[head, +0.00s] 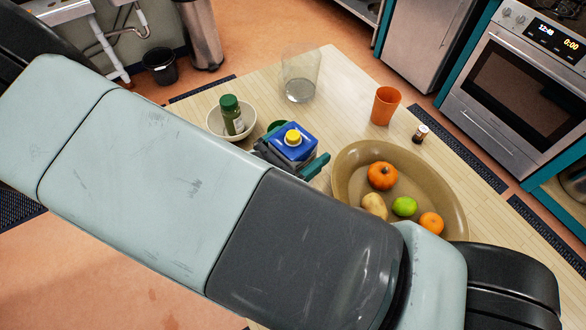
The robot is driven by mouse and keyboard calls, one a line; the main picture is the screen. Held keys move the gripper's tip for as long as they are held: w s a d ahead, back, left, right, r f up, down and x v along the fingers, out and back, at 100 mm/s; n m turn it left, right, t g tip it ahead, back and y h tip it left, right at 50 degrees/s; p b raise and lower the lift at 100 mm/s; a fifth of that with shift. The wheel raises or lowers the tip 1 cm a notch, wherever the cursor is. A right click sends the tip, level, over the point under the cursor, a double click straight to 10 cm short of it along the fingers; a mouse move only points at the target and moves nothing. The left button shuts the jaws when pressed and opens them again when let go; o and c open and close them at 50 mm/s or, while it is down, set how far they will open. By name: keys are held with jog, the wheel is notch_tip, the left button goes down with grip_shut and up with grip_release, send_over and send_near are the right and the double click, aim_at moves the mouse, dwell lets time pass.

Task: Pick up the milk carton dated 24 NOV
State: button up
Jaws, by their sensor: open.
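A carton with a blue top and a yellow cap (293,139) stands on the wooden table, left of the middle. Its sides are mostly hidden by my arm, and no date can be read on it. My gripper (292,158) is at the carton, with a dark teal finger showing on its right side and dark gripper parts on its left. The jaws are open around or beside the carton; contact cannot be told. Most of the gripper is hidden behind my own arm.
A white bowl (214,122) with a green-capped bottle (232,116) stands left of the carton. A clear glass (301,72) is behind it. An orange cup (385,105), a small jar (420,133) and a fruit-filled oval tray (456,212) are to the right.

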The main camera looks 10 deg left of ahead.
jog(key=shift+w, duration=0.1)
jog(key=shift+c, duration=0.5)
jog(key=c, duration=1.5)
jog(key=shift+o, duration=0.2)
